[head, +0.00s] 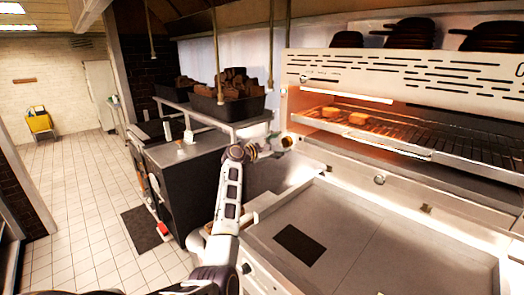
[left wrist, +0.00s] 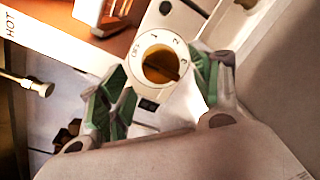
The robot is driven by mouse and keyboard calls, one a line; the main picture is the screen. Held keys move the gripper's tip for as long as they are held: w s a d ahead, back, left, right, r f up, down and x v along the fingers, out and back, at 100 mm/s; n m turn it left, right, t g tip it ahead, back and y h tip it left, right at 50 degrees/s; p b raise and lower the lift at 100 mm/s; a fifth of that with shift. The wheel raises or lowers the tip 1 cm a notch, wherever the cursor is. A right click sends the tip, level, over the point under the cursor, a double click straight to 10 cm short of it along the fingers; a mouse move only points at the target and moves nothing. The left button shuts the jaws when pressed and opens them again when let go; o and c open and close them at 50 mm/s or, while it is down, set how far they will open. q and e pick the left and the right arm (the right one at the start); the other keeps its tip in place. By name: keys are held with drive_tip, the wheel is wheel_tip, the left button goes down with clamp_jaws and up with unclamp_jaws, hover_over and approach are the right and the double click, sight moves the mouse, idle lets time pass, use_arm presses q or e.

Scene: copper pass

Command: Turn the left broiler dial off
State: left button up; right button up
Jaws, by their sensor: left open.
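The left broiler dial (left wrist: 160,64) shows in the left wrist view as a dark amber knob inside a white ring marked OFF, 1, 2 and 3. I cannot tell which mark the knob points to. My left gripper (left wrist: 158,80) is open, with its green-padded fingers on either side of the dial. No clear contact with the knob shows. In the head view my left gripper (head: 270,147) is at the left front corner of the broiler (head: 400,75), and it hides most of the dial there. My right gripper is not in view.
A glowing rack (head: 420,140) with toast-like pieces is inside the broiler. Dark pans (head: 410,32) sit on top. A flat steel griddle (head: 340,235) lies below. A counter with a dark bin (head: 228,105) stands left, and the tiled floor (head: 85,200) beyond is mostly clear.

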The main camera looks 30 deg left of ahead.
use_arm(q)
drive_tip(key=v, duration=1)
idle(0.7)
